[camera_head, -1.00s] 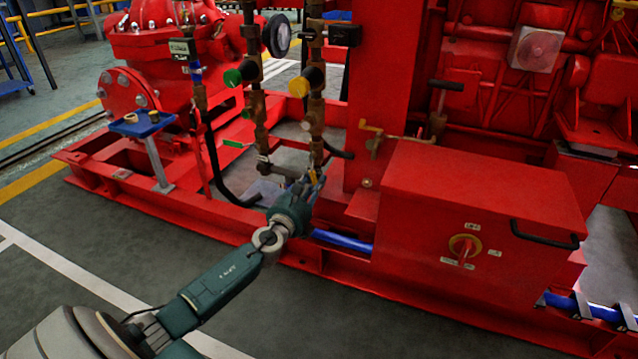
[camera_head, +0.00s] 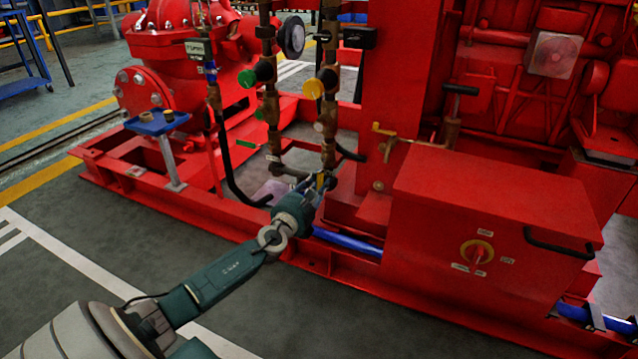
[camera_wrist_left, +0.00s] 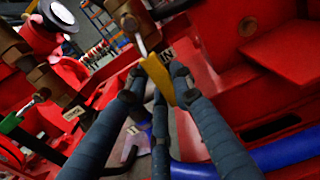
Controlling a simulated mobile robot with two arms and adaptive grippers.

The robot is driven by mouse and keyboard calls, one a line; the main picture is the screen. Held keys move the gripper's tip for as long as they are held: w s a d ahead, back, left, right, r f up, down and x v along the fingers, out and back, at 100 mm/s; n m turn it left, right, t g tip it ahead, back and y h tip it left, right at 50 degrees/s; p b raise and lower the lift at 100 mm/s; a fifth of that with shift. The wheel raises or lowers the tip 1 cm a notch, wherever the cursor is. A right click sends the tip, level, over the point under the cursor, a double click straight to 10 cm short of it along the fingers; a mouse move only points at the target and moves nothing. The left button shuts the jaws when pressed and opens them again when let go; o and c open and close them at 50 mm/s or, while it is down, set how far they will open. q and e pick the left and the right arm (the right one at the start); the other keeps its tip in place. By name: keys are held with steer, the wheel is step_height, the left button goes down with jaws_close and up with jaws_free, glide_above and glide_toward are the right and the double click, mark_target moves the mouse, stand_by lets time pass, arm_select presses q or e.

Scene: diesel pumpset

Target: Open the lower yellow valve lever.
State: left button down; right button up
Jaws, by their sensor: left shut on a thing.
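The lower yellow valve lever (camera_wrist_left: 156,76) sits between the fingers of my left gripper (camera_wrist_left: 158,90) in the left wrist view, hanging at a slant from its brass valve. In the head view my left gripper (camera_head: 318,188) is at the foot of the right-hand brass pipe (camera_head: 328,130), and only a little yellow (camera_head: 321,181) shows between its fingers. The gripper is shut on the lever. The lever's lower tip is close to the fingertips. My right gripper is not in view.
A green lever (camera_head: 246,144) is on the left-hand pipe (camera_head: 271,110), with a green knob (camera_head: 247,78) above. A yellow knob (camera_head: 313,88) is above on the right-hand pipe. A red box (camera_head: 490,195) stands at right, and a blue hose (camera_head: 347,242) runs low beside the gripper.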

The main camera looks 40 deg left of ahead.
arm_select(q)
steer(key=c, duration=1.4)
jaws_free()
steer(key=shift+c, duration=0.2)
steer(key=v, duration=1.2)
